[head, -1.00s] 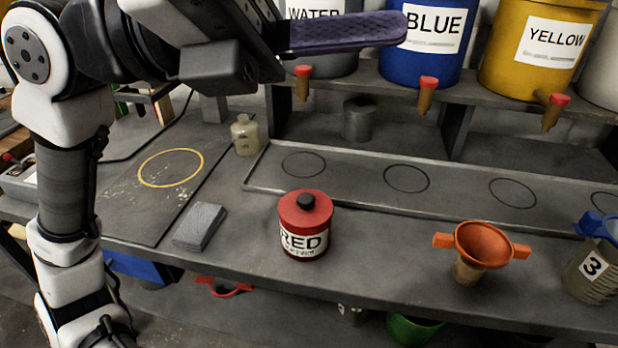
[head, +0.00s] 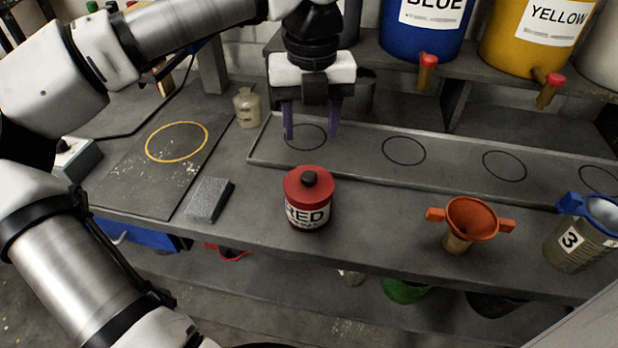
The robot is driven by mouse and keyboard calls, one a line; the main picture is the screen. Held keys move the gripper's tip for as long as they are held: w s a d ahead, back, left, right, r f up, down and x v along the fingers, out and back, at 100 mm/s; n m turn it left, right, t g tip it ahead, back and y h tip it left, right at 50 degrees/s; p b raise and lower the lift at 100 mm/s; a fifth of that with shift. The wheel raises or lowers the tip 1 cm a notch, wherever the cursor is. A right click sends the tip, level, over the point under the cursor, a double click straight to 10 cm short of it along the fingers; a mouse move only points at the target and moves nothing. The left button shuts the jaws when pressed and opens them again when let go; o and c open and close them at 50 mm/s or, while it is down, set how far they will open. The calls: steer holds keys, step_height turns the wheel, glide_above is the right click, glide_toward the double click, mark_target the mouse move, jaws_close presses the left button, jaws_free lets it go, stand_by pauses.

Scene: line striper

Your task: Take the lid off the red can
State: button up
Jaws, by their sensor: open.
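The red can (head: 308,212) stands upright on the grey bench, with a white label reading RED.
A grey block (head: 209,200) lies left of the can. An orange funnel (head: 470,218) and a container marked 3 (head: 578,235) stand to the right. Behind is a shallow tray (head: 450,172) with black circles. Blue (head: 425,40) and yellow (head: 533,45) drums sit on the shelf above.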

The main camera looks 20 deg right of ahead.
glide_above(309, 175)
steer(key=f, duration=0.4)
steer(key=shift+w+d+f+p, duration=0.15)
steer(key=shift+w+d+p, duration=0.1)
steer(key=shift+p, duration=0.1)
steer(key=shift+s+a+f+p, duration=0.15)
steer(key=shift+f+p, duration=0.45)
steer(key=shift+f, duration=0.75)
steer(key=shift+s+a+f+p, duration=0.1)
steer(key=shift+f+p, duration=0.45)
steer(key=shift+f, duration=0.75)
steer(key=c, duration=1)
